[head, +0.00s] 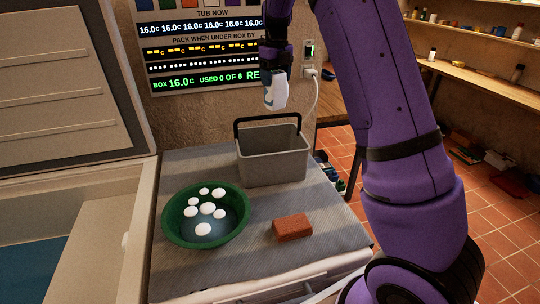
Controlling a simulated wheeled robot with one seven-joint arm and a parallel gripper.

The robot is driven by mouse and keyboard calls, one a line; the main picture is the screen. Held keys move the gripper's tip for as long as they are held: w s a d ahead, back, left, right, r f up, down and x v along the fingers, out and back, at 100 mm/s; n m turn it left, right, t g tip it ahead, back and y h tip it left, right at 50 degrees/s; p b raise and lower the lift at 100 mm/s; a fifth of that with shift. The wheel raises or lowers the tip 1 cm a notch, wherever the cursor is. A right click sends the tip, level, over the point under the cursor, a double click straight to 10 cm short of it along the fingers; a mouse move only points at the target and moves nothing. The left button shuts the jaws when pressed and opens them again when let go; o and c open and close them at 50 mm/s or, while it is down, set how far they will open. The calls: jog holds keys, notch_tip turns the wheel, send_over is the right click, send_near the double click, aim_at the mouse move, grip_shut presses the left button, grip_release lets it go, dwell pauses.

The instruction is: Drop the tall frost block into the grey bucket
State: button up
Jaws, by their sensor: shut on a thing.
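My gripper (272,88) hangs above the grey bucket (272,168), near the wall. It is shut on a white block (275,93), which looks upright and slightly taller than wide; I take it as the tall frost block. The block is in the air, apart from the bucket, over its back part as seen here. The bucket is a grey box shape with a dark handle standing up at the back. It stands on the grey ribbed worktop (300,245). The fingers are small here and partly merge with the block.
A green bowl (170,235) with several white balls stands at the front left of the worktop. A reddish-brown brick (293,227) lies at the front right. An open chest (90,240) is at left. A display panel (200,50) and a socket with a cable (310,72) are on the wall.

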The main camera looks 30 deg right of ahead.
aim_at(276, 87)
jog(key=shift+f, duration=1.9)
jog(key=o, duration=1.1)
jog(key=shift+o, duration=0.2)
notch_tip(276, 87, up, 11)
jog(key=shift+f, duration=0.1)
